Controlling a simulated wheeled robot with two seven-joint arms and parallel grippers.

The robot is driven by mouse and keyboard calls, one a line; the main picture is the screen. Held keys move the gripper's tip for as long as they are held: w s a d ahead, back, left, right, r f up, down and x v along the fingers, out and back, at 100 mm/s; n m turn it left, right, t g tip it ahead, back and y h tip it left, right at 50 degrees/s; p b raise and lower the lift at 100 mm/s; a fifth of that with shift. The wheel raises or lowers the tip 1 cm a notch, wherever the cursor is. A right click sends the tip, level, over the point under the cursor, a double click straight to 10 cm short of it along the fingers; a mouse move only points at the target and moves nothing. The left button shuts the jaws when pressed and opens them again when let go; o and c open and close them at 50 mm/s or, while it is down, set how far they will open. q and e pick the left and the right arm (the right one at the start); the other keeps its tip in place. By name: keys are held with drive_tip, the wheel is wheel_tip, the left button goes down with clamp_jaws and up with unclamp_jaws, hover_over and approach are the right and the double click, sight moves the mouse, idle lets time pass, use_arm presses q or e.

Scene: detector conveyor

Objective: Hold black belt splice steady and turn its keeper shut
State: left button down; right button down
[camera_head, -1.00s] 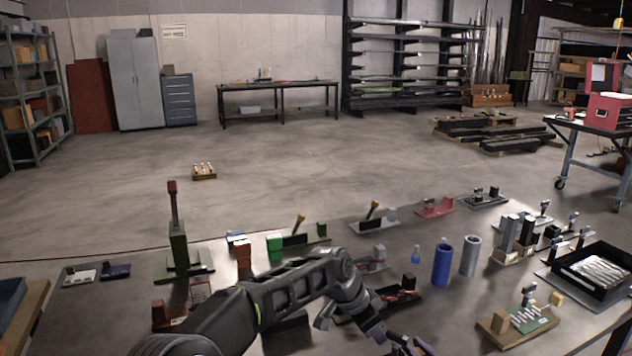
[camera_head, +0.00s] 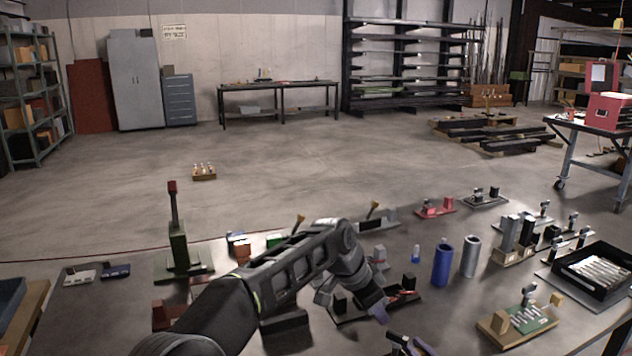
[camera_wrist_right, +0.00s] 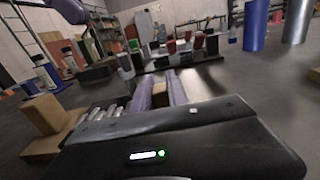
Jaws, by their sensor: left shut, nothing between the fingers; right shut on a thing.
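A dark base with black end blocks and red marks, apparently the black belt splice (camera_head: 404,296), lies on the table at front centre. My left arm hides part of it, and I cannot make out its keeper. My left gripper (camera_head: 379,314) is shut and empty, over its near edge. A purple part of it seems to show at the top left of the right wrist view (camera_wrist_right: 66,10). My right gripper (camera_head: 412,346) is low in the head view, nearer than the splice. In the right wrist view its purple fingers (camera_wrist_right: 160,90) are shut on a small tan piece I cannot identify.
A blue cylinder (camera_head: 442,265) and a grey cylinder (camera_head: 470,256) stand right of the splice. A green board on a wooden base (camera_head: 505,335) and a black tray (camera_head: 556,284) lie farther right. A tall green stand (camera_head: 178,250) is at the left.

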drive_tip(key=c, duration=1.2)
unclamp_jaws()
drive_tip(key=v, duration=1.2)
